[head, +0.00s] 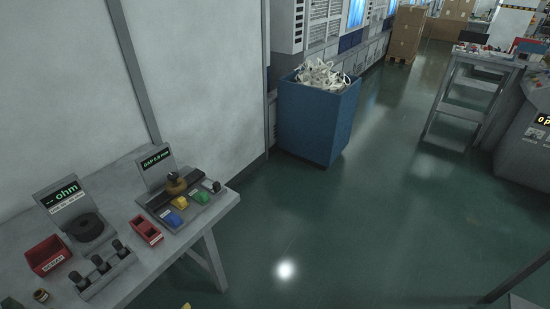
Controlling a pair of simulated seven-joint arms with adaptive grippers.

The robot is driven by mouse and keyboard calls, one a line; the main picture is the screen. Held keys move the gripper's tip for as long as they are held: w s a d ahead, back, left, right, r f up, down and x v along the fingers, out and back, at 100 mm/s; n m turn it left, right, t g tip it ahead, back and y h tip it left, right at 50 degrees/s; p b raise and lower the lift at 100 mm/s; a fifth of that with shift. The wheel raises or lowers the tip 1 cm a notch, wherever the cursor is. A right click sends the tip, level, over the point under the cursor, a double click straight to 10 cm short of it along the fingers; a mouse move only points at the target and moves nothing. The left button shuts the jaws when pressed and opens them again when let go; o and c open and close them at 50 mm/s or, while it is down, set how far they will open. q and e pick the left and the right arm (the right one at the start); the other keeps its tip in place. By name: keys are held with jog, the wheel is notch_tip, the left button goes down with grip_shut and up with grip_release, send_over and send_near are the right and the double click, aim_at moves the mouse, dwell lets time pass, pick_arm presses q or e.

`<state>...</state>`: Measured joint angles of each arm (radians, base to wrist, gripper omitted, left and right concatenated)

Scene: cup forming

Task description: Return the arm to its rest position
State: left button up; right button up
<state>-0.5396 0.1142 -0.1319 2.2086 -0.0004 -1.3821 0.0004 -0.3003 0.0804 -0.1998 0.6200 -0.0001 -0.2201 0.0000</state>
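Neither of my grippers shows in the head view, and I can make out no arm. A grey workbench (150,268) stands at the lower left. On it is a gauge panel (157,166) reading "GAP 0.8 mm" at the back of a tray with blue, yellow and green pieces. A small panel reading "ohm" (62,198) stands behind a black round block (90,229).
A red bin (47,255), a small red holder (146,230) and a rack of dark posts (101,268) are on the bench. A blue bin (316,118) full of pale scrap stands on the floor. A grey cart (470,85) is at right. The green floor between is clear.

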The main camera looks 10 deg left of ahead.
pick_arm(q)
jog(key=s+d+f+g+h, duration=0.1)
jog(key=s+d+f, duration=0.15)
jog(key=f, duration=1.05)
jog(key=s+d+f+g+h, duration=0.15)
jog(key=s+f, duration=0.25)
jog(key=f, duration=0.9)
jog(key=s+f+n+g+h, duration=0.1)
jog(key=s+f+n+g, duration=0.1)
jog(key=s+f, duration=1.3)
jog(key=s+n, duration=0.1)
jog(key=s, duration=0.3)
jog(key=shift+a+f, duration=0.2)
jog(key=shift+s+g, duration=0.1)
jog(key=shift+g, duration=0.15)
